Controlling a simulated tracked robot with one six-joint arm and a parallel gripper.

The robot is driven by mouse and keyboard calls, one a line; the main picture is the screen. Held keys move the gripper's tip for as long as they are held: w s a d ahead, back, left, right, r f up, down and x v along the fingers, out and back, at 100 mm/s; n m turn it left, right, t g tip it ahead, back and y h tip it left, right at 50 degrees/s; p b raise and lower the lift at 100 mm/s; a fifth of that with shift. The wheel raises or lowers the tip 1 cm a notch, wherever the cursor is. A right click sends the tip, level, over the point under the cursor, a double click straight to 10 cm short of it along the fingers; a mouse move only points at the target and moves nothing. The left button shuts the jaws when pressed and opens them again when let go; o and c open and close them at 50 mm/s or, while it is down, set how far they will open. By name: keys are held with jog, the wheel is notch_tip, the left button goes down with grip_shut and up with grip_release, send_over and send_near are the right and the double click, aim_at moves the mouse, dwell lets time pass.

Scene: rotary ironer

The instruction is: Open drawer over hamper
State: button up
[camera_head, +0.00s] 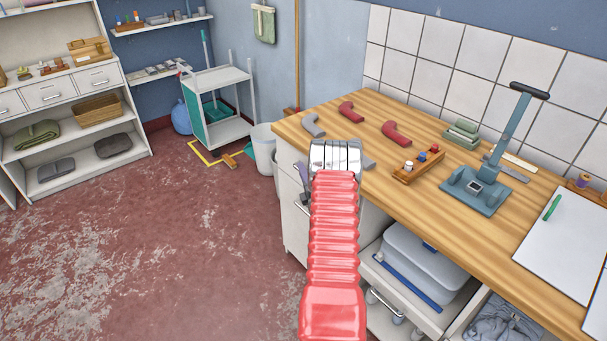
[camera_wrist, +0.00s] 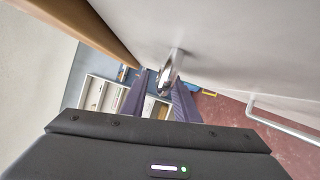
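My gripper (camera_wrist: 160,85) shows in the wrist view with two dark purple fingers spread apart. A metal handle (camera_wrist: 170,72) on a pale front panel (camera_wrist: 225,45) lies between or just beyond the fingertips; contact is not clear. In the head view one purple finger (camera_head: 304,171) shows beside the left end of the workbench, at the front of the white cabinet (camera_head: 295,235). My red arm hides most of the gripper and the upper drawer front. I cannot tell which compartment is the hamper.
A second handle (camera_wrist: 285,127) is at the right of the wrist view. The wooden worktop (camera_head: 345,135) holds pipe-like parts, a small rack (camera_head: 418,165) and a blue press (camera_head: 480,185). A grey bin (camera_head: 425,262) sits below it.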

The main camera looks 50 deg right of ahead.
jog(key=shift+c, duration=0.3)
grip_shut()
dwell(0.3)
